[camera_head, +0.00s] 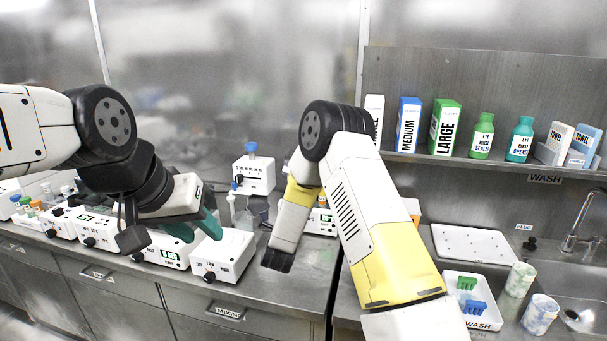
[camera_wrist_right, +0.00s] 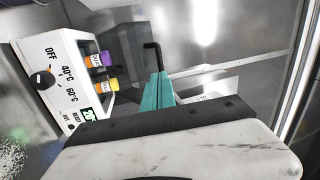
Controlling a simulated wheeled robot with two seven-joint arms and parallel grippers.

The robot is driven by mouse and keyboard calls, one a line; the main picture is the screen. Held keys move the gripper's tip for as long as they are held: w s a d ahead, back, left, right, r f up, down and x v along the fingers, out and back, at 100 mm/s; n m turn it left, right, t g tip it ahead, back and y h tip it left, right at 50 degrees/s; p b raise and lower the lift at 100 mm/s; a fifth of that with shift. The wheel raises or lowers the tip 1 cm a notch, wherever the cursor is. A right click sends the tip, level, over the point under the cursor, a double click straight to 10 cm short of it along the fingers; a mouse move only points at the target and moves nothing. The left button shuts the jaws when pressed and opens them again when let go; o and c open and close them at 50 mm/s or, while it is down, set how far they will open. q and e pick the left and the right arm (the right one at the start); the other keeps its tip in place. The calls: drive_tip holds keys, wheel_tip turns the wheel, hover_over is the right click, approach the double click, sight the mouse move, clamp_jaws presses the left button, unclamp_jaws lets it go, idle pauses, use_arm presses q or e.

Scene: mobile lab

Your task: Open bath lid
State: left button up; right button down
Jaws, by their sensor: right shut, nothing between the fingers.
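Several white bench devices with dark knobs stand along the counter. A square white box (camera_head: 222,258) with a flat top is right below the teal end of my left gripper (camera_head: 203,225). That view shows a white device (camera_wrist_right: 62,85) marked OFF, 40°C and 60°C, a teal part (camera_wrist_right: 157,95) and a black bent rod (camera_wrist_right: 152,52).
A white device with a blue top (camera_head: 254,175) and a bottle (camera_head: 242,215) stand behind. At right are a white tray (camera_head: 475,245), cups (camera_head: 519,280) and a sink (camera_head: 585,285).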

wheel_tip(320, 180, down, 3)
drive_tip(key=s+m+t+h, duration=0.1)
drive_tip(key=s+m+h, duration=0.1)
drive_tip(key=s, duration=0.1)
drive_tip(key=x, duration=1.4)
drive_tip(key=shift+a, duration=0.25)
drive_tip(key=shift+w, duration=0.15)
